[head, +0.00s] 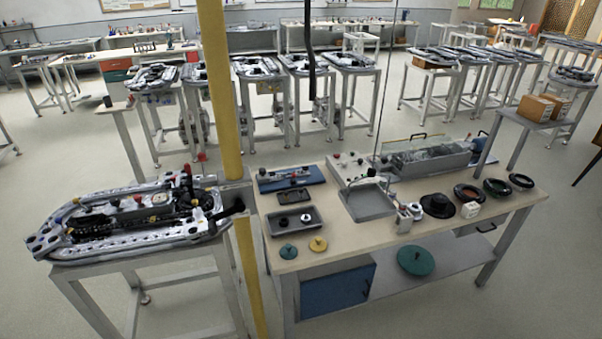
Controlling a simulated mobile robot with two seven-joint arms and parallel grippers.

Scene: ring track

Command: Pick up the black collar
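I cannot tell for sure which thing is the black collar. Three dark round ring-like pieces lie at the right end of the wooden-topped workbench (370,235): a near one (468,192), a middle one (497,187) and a far one (521,180). A wide black disc (438,206) with a raised centre lies left of them. Small dark round parts (283,221) also sit in a grey tray at the bench's left. Neither of my grippers shows in the head view.
A yellow post (222,120) stands left of the bench. Beside it, a stand holds a metal track assembly (130,215).

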